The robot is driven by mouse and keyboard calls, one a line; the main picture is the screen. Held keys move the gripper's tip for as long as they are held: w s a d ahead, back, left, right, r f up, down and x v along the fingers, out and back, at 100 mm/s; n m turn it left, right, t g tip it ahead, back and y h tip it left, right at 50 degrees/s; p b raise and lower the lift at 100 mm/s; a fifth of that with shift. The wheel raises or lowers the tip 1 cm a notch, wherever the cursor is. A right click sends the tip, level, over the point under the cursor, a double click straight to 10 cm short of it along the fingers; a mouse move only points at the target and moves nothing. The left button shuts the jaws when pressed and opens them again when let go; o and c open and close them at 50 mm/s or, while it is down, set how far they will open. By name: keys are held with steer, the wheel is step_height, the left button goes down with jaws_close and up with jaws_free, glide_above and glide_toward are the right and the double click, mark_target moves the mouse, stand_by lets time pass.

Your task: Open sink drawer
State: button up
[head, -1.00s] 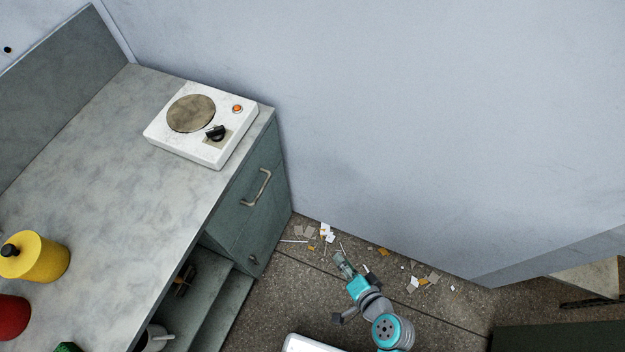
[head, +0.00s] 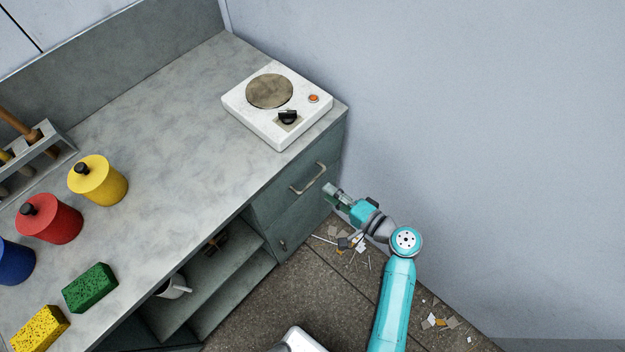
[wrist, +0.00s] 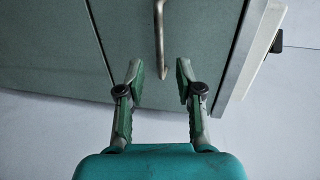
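The green-grey drawer (head: 284,187) is at the far right end of the counter, under the hotplate, and looks shut. Its curved metal handle (head: 308,179) shows on its front. In the wrist view the handle (wrist: 160,45) runs down from the top edge and ends between and just beyond my fingertips. My gripper (head: 330,190) is just right of the drawer front in the head view. In the wrist view my gripper (wrist: 158,72) is open, its two fingers spread apart with nothing between the pads. The handle's upper part is cut off there.
A white hotplate (head: 277,104) stands on the counter (head: 170,135). Yellow (head: 98,181) and red (head: 50,219) canisters and a green sponge (head: 90,288) are further left. Open shelves (head: 215,285) lie below. Debris (head: 350,250) litters the floor by the wall.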

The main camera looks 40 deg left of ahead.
mark_target(313, 180)
steer(key=x, duration=0.7)
steer(key=shift+a+f, duration=0.1)
steer(key=shift+a, duration=0.15)
jaws_close()
